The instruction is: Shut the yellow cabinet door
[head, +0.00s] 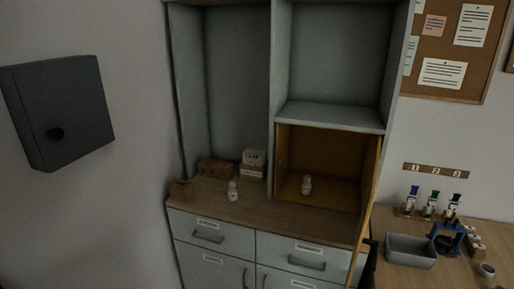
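The yellow cabinet (321,152) is the lower right compartment of the grey shelf unit. Its yellow door (365,228) stands open at the compartment's right side, swung out towards me and seen almost edge-on. A small white bottle (307,185) stands inside the cabinet. A dark shape, which looks like my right gripper (370,262), is at the outer right side of the door near its lower end. The door partly hides it; I cannot tell whether it touches the door or whether its fingers are open. My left gripper is not in view.
Another white bottle (233,191) and small boxes (253,163) stand on the wooden counter, left of the cabinet. A desk at right holds a grey bin (410,251) and a blue stand (446,238). A dark wall box (62,110) hangs at left.

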